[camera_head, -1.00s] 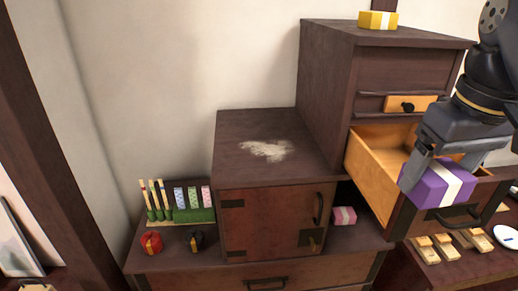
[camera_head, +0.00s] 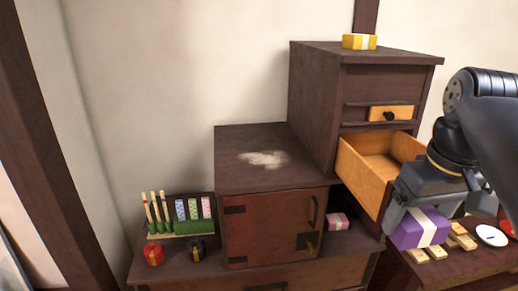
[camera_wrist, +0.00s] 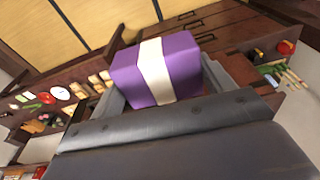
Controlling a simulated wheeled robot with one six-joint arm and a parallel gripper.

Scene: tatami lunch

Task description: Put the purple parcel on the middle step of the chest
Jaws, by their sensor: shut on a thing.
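The purple parcel (camera_head: 418,229) with a white band is held in my gripper (camera_head: 405,217), in front of the open drawer at the right of the head view. In the wrist view the purple parcel (camera_wrist: 157,70) sits between the two fingers of my gripper (camera_wrist: 165,85). The stepped dark wood chest (camera_head: 270,220) has a middle step (camera_head: 230,165) whose top carries a pale dusty patch (camera_head: 262,159) and no parcel. A yellow parcel (camera_head: 359,41) lies on the top step.
The open drawer (camera_head: 365,185) juts out beside the middle step and looks empty. A pink parcel (camera_head: 338,221) sits in a low nook. Red (camera_head: 154,255) and black (camera_head: 197,250) items and a green rack (camera_head: 185,228) stand on the low step. Wooden blocks (camera_head: 437,252) lie right.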

